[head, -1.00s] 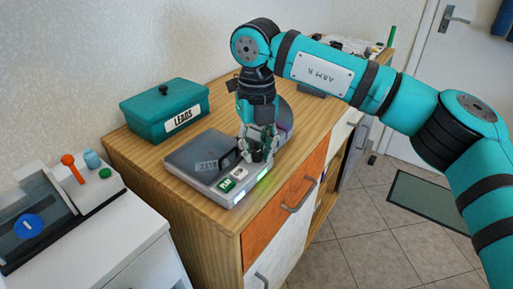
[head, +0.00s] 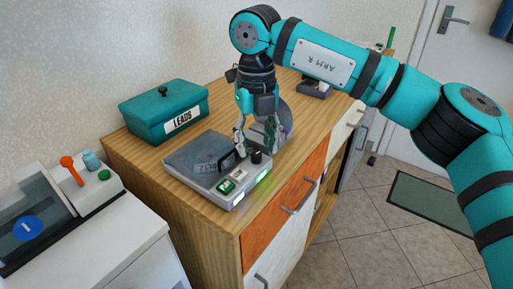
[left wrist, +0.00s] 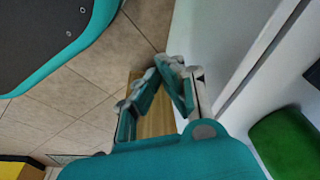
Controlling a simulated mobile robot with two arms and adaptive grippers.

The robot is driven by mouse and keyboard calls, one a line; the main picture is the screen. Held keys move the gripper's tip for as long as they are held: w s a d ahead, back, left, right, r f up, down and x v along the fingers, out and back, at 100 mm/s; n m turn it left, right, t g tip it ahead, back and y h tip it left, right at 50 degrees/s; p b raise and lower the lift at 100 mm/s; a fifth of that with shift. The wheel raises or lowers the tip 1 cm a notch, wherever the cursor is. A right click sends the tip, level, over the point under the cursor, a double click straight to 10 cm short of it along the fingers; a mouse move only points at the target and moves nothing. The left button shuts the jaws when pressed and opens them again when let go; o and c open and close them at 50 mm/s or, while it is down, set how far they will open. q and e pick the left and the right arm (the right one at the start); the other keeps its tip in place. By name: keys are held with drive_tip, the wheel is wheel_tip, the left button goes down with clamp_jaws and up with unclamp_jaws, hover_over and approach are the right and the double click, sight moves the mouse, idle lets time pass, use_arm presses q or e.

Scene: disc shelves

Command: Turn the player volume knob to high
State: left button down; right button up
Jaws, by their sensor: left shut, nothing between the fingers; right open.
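The player (head: 200,172) is a flat grey box on the wooden cabinet top, with a green button (head: 225,187), a pale button (head: 240,175) and a lit green-white front edge. Its dark round volume knob (head: 257,157) shows at the right corner. My right gripper (head: 257,143) points down, open, with its fingers spread at the knob's far side. Whether a finger touches the knob I cannot tell. A black handle-like part stands on the player left of the knob. My left gripper (left wrist: 168,68) shows only in the left wrist view, shut and empty, over the floor.
A teal box labelled LEADS (head: 165,112) stands behind the player. A white unit (head: 95,240) with an orange lever and a green button is at the left. Orange and white drawers (head: 285,205) with handles face the tiled floor, which has a dark mat (head: 430,203).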

sight(256, 153)
wheel_tip(256, 153, up, 10)
idle(0.3)
drive_tip(key=shift+f, duration=0.1)
